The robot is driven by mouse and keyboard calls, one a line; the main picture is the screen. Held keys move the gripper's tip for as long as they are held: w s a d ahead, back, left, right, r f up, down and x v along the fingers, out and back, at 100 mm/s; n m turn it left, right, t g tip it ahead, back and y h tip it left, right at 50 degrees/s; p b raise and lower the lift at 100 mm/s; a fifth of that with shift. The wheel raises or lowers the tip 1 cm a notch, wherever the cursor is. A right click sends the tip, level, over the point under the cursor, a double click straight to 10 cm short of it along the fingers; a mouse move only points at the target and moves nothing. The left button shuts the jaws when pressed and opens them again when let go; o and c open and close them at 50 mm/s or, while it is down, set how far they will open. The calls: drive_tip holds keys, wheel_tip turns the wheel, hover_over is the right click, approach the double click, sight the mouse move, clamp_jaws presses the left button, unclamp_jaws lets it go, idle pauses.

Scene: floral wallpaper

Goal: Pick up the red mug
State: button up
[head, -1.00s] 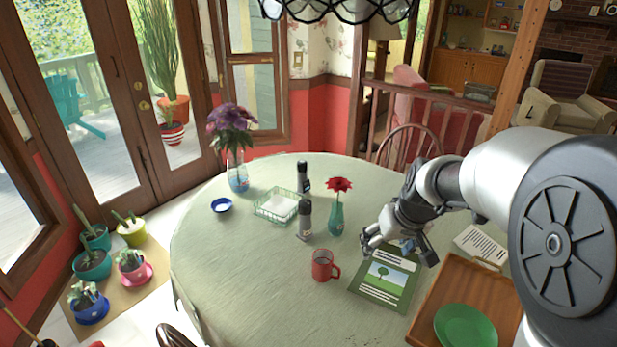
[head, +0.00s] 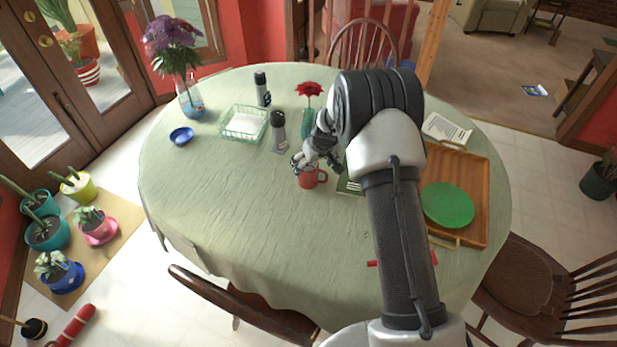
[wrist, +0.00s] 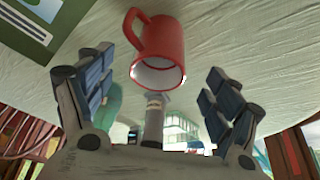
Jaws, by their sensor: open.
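The red mug (head: 308,181) stands on the round table (head: 220,215) with a pale green cloth, its handle toward the right in the head view. My gripper (head: 318,162) is at the mug, over its far side, and hides part of its rim. In the wrist view the red mug (wrist: 158,52) shows beyond and between the spread fingers of my gripper (wrist: 160,95), with its opening facing the camera. The fingers are open and a gap shows on both sides of the mug.
A green book (head: 348,186) lies right of the mug, partly behind my arm. A shaker (head: 278,132) and a red flower in a vase (head: 308,92) stand behind. A wooden tray (head: 468,195) with a green plate (head: 448,204) is at right. The table's left front is clear.

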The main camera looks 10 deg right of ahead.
sight(313, 175)
drive_tip(key=b+x, duration=0.1)
drive_tip(key=x, duration=0.7)
drive_tip(key=shift+w+f+b, duration=0.15)
drive_tip(key=shift+f+b, duration=0.05)
drive_tip(key=shift+b, duration=0.2)
drive_tip(key=shift+c, duration=0.4)
drive_tip(key=c, duration=1.2)
drive_tip(key=shift+c, duration=0.4)
drive_tip(key=shift+r, duration=0.15)
